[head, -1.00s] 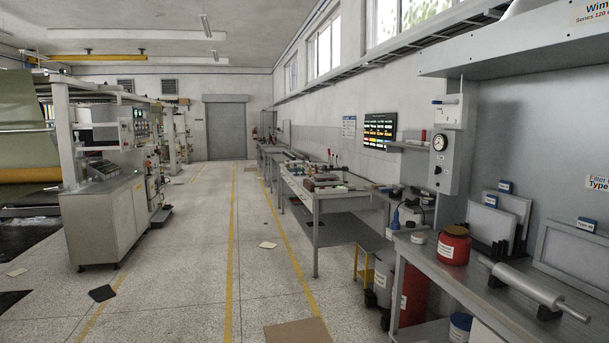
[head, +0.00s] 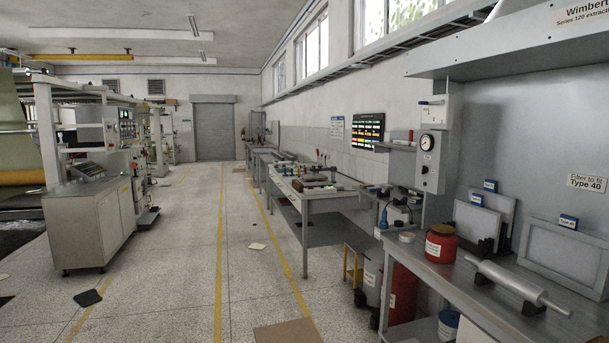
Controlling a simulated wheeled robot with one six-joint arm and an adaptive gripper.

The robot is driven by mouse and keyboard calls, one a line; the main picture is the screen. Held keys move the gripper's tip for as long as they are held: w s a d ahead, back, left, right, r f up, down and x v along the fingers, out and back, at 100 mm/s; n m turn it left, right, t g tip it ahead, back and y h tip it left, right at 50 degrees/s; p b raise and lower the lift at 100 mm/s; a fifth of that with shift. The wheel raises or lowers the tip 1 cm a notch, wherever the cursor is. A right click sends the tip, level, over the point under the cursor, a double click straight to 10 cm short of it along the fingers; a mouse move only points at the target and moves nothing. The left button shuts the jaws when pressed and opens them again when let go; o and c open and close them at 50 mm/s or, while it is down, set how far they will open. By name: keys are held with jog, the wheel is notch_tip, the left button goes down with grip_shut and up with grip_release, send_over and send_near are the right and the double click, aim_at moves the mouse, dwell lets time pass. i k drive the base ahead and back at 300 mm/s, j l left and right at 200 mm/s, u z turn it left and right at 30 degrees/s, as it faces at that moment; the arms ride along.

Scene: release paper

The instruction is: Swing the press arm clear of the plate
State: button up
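I cannot make out a press arm or its plate for certain in the head view. Several small objects lie on the long workbench (head: 322,195) at the middle right, too small to identify. My gripper is not in view, so its state does not show.
A near bench at right holds a red jar (head: 441,243), a metal roller (head: 517,287) and framed filter panels (head: 569,254). A control cabinet (head: 90,222) stands left. A cardboard sheet (head: 287,332) and papers lie on the floor. The aisle between yellow lines is mostly clear.

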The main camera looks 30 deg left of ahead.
aim_at(333, 169)
jog(key=i+j+u, duration=0.6)
jog(key=i, duration=0.25)
jog(key=i+j+u, duration=0.3)
jog(key=i, duration=0.15)
jog(key=i+u, duration=0.3)
jog(key=i, duration=3.85)
jog(key=j+u, duration=0.05)
jog(key=j, duration=0.1)
